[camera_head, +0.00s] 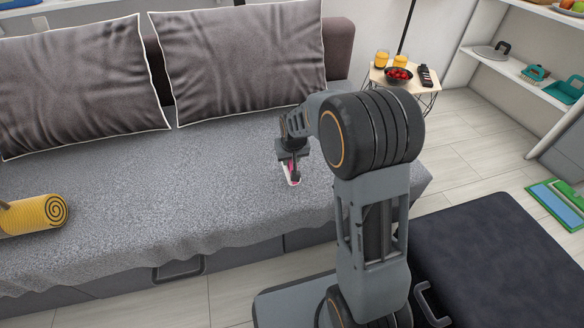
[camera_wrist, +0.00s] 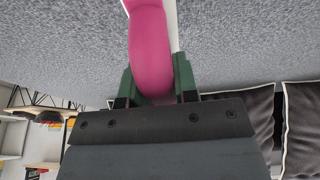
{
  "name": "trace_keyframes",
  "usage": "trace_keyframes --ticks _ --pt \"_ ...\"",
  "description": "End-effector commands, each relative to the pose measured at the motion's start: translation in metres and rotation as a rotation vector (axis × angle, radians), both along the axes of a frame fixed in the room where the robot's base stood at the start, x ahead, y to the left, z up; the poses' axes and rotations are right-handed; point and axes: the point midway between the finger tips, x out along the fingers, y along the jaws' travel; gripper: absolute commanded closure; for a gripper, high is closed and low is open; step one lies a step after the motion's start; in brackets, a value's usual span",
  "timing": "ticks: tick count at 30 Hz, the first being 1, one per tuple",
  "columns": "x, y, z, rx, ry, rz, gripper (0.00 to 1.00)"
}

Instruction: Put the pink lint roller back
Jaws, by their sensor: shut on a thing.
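The pink lint roller (camera_head: 290,174) is at the right part of the grey sofa seat (camera_head: 180,190). My gripper (camera_head: 289,160) is shut on it from above. In the wrist view the roller's pink handle (camera_wrist: 150,50) runs between the two green fingers of my gripper (camera_wrist: 154,85), with a white strip along its right side. The roller's far end is cut off by the picture edge. I cannot tell whether the roller touches the seat or hangs just above it.
A yellow rolled thing (camera_head: 35,214) lies on the seat at left. Two grey cushions (camera_head: 235,60) lean on the backrest. A small side table (camera_head: 405,83) holds orange drinks, a bowl of red fruit and a remote. White shelves (camera_head: 510,68) stand at right. A dark ottoman (camera_head: 490,260) stands front right.

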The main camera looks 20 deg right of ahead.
Motion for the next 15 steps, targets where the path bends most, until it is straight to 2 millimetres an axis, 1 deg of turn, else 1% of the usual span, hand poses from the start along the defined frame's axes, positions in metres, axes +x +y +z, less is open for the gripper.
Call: trace_keyframes --ticks 5,8,12,15 --pt "0.003 -0.003 -0.006 0.0 -0.001 -0.001 0.98" --pt "0.007 -0.008 -0.017 0.0 0.001 -0.002 0.98" --pt "0.006 -0.007 -0.037 0.0 0.001 -0.001 0.98" --pt "0.007 -0.007 -0.042 0.0 0.0 -0.001 0.98"
